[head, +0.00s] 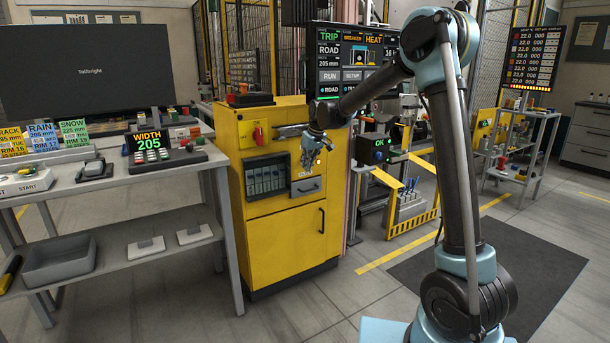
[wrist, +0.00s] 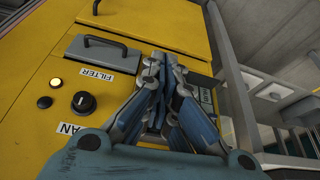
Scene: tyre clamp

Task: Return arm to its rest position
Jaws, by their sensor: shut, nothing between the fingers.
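My arm (head: 455,150) rises at the right of the head view and bends over to the left. My gripper (head: 312,160) hangs at its end, in front of the yellow cabinet (head: 290,222). In the wrist view my gripper (wrist: 158,62) has its fingers together with nothing between them. Behind the fingers is the yellow cabinet face with a grey drawer (wrist: 100,52) marked FILTER, a black knob (wrist: 84,101) and a lit button (wrist: 56,83). Part of the label beside the fingers is hidden. I cannot tell whether the fingertips touch the cabinet.
A grey bench (head: 130,180) with several coloured cards and a WIDTH 205 display (head: 149,147) stands at the left. A large screen (head: 350,60) stands behind the cabinet. Yellow rails (head: 412,228) stand right of it. A dark mat (head: 480,255) lies on the floor around my base.

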